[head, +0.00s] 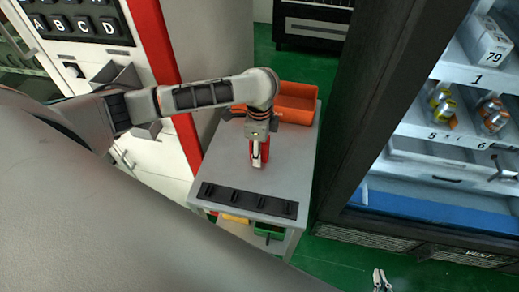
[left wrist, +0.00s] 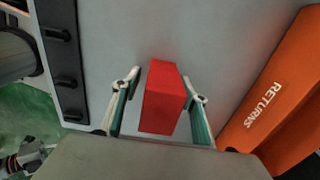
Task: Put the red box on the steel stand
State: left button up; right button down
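The red box (left wrist: 163,98) stands between the two fingers of my left gripper (left wrist: 160,82) in the left wrist view. A gap shows between the box and the left finger, and the fingers are spread. In the head view the red box (head: 265,150) is over the grey top of the steel stand (head: 222,165), partly hidden by my left gripper (head: 257,158). Whether its underside touches the top is hard to tell. My right gripper (head: 381,277) is small at the bottom edge, away from the stand, with its fingers apart and empty.
An orange returns bin (head: 297,100) sits at the back of the stand top. A black strip with knobs (head: 247,201) lies along its front edge. A vending cabinet (head: 440,170) stands to the right, and a red-edged machine (head: 165,80) to the left.

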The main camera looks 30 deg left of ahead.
pick_arm(q)
notch_tip(320, 180, up, 12)
jog(key=shift+r, duration=0.15)
dwell(0.7)
dwell(0.4)
